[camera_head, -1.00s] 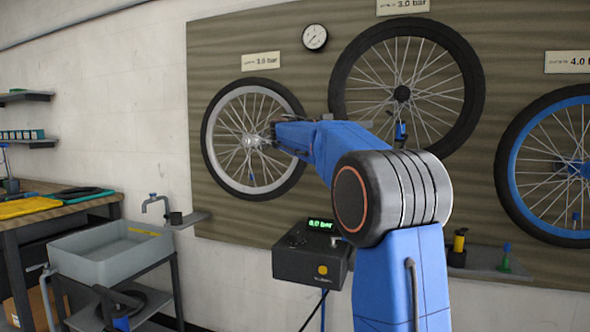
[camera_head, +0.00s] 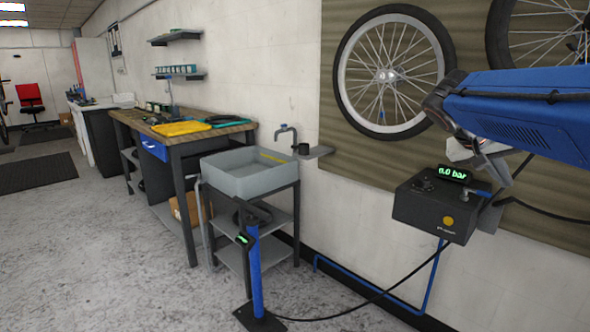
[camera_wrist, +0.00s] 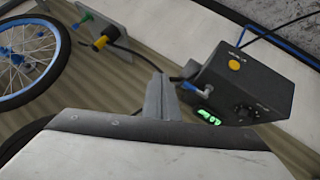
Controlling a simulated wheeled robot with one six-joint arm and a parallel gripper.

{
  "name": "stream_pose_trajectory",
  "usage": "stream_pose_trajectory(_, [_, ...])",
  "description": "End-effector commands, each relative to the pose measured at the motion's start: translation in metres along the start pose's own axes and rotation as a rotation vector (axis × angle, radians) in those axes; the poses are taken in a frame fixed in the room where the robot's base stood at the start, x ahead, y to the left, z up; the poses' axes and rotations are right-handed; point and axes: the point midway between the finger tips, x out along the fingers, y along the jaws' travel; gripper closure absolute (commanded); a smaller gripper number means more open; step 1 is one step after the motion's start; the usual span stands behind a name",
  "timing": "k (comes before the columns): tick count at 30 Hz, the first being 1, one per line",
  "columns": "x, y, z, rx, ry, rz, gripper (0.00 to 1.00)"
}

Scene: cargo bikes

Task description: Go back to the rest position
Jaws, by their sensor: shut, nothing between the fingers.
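My gripper (camera_head: 491,212) is at the right in the head view, hanging below my blue arm, with its grey fingertips close to the right side of the dark compressor box (camera_head: 425,212). In the wrist view the fingers (camera_wrist: 160,98) are together and empty. The box (camera_wrist: 262,82) is right of them there, with its yellow button, green display and blue fitting. I cannot tell whether the fingertips touch the box.
A floor pump (camera_head: 254,270) stands on the floor, its hose running to the right. A grey sink (camera_head: 245,187) and workbench (camera_head: 190,140) line the wall. A silver-rimmed wheel (camera_head: 345,85) hangs on the board.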

Motion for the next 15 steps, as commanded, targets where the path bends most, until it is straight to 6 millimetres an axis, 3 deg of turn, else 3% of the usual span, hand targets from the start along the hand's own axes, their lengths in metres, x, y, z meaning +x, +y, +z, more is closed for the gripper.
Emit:
stream_pose_trajectory(1, [-0.001,-0.007,0.027,-0.043,-0.02,-0.057,1.0])
stream_pose_trajectory(3, [-0.002,-0.02,0.062,-0.108,-0.046,-0.14,1.0])
stream_pose_trajectory(15, [-0.017,-0.087,0.26,-0.397,-0.102,-0.616,1.0])
